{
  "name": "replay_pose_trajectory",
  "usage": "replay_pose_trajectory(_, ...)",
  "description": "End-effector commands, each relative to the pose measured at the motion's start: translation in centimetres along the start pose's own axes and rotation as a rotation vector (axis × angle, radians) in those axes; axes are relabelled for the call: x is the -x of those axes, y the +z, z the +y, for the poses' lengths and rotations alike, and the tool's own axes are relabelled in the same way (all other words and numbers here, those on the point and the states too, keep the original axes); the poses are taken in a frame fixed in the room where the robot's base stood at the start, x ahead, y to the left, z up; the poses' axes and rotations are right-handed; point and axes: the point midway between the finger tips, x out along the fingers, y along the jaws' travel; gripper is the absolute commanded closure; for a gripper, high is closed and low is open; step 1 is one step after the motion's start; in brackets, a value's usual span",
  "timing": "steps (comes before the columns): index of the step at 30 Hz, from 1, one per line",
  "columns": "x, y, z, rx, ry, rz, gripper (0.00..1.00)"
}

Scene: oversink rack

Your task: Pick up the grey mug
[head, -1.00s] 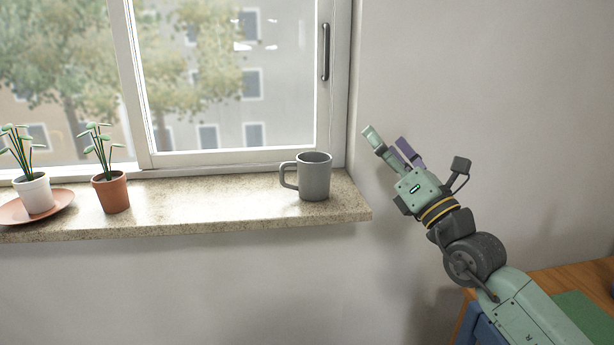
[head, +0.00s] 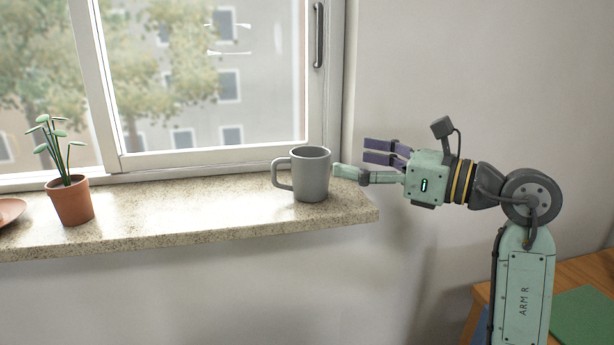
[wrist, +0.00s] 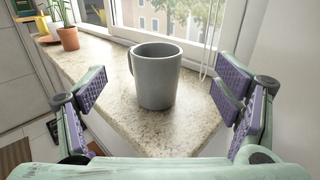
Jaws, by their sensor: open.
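The grey mug (head: 311,176) stands upright on the speckled stone sill (head: 180,228), near its right end, with its handle to the left. In the wrist view the mug (wrist: 157,78) stands ahead, centred between the spread fingers, its handle at its left rim. My gripper (head: 350,160) is open and empty, pointing left at the mug from just past the sill's right end. In the wrist view my gripper (wrist: 160,96) has purple-padded fingers on both sides, apart from the mug. The head view does not clearly show the gap between the near fingertip and the mug.
A terracotta pot with a plant (head: 70,200) stands on the sill to the left, beside part of a reddish saucer (head: 10,210). The closed window (head: 220,80) is behind the mug. A wooden table (head: 595,268) with a green mat (head: 585,318) is at lower right.

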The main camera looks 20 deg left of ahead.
Motion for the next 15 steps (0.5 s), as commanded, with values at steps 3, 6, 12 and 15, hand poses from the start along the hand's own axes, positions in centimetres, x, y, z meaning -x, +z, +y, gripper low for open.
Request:
replay_pose_trajectory(3,-2.2,0.2,0.1,0.0,0.004,0.0,0.17)
replay_pose_trajectory(6,-3.5,0.2,0.1,-0.001,0.002,0.0,0.17)
replay_pose_trajectory(12,-5.0,0.1,0.2,-0.001,0.002,0.0,0.17)
replay_pose_trajectory(15,-6.5,0.0,0.4,-0.003,0.003,0.0,0.17)
